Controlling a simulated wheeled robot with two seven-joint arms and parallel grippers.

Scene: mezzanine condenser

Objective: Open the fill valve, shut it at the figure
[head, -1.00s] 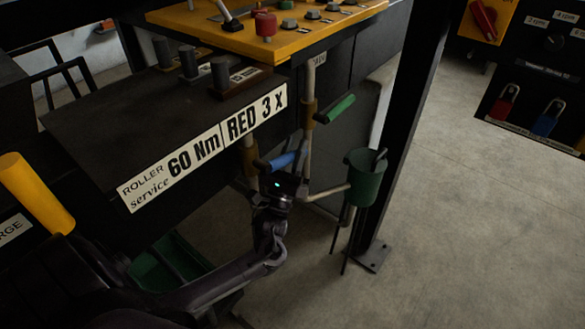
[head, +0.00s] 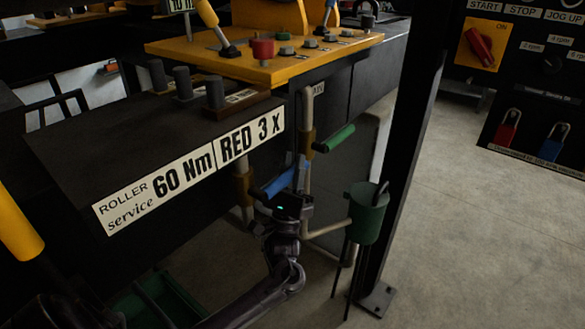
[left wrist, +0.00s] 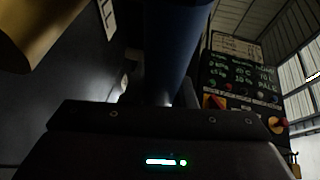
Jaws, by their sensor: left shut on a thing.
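A blue valve handle (head: 275,187) sits on the pipework under the yellow desk. My left gripper (head: 284,194) is shut on this blue handle, its body just below it. In the left wrist view the blue handle (left wrist: 176,45) rises close up from between the jaws; the fingertips are hidden. A green valve handle (head: 337,139) is higher and to the right, apart from the gripper. A green cup (head: 367,214) stands right of the pipes, with a dark thin piece at its rim. No reading of a figure is legible at the valve. My right gripper is not in view.
A black post (head: 405,150) stands just right of the cup. The dark cabinet with the label (head: 190,172) overhangs left of the gripper. A green tray (head: 155,300) is low on the left. The wrist view shows a board with writing (left wrist: 240,75). Floor at right is clear.

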